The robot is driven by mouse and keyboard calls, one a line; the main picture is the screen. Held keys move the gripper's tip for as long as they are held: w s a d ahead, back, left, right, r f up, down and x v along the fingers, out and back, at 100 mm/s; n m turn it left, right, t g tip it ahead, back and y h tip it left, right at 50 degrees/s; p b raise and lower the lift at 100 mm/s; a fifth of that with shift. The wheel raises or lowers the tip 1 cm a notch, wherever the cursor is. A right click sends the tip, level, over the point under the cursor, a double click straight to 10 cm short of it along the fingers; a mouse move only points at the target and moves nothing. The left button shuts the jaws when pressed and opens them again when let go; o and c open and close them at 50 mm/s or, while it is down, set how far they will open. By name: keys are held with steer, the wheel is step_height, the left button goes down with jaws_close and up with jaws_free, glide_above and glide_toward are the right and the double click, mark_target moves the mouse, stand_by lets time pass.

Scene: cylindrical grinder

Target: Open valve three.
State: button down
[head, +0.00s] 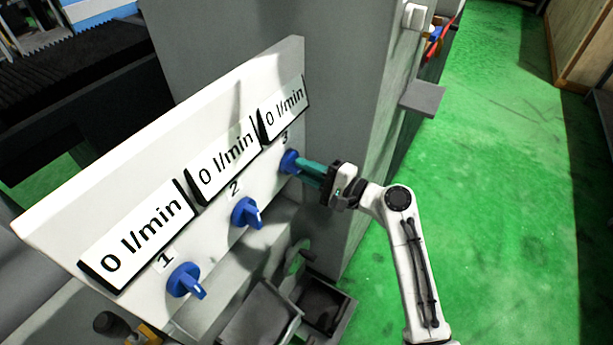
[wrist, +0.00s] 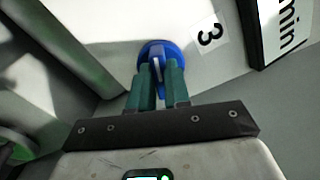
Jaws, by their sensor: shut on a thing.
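Valve three is a blue knob (head: 289,160) below the label 3 on the white panel (head: 150,160), at the right end of the row in the head view. It also shows in the wrist view as a blue disc with a raised handle (wrist: 156,50). My gripper (head: 303,166) has its green fingers on this handle, one on each side, and is shut on it. The fingers hide part of the handle. The display (head: 284,108) above valve three reads 0 l/min.
Blue valve two (head: 247,213) and blue valve one (head: 185,281) sit to the left on the same panel, under displays that both read 0 l/min. A grey ledge (head: 423,97) juts from the machine at the right. Green floor (head: 490,170) is clear at the right.

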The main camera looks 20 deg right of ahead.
steer(key=n+b, duration=0.6)
steer(key=f+n+b, duration=0.1)
steer(key=n+b, duration=0.5)
steer(key=n, duration=0.1)
steer(key=n+b, duration=0.7)
steer(key=shift+w+d+f, duration=0.1)
steer(key=shift+d+f, duration=0.05)
stand_by(0.4)
steer(key=c, duration=1.1)
jaws_free()
steer(key=shift+r, duration=0.2)
steer(key=v, duration=1.1)
steer(key=shift+w+p, duration=0.1)
steer(key=shift+p, duration=0.3)
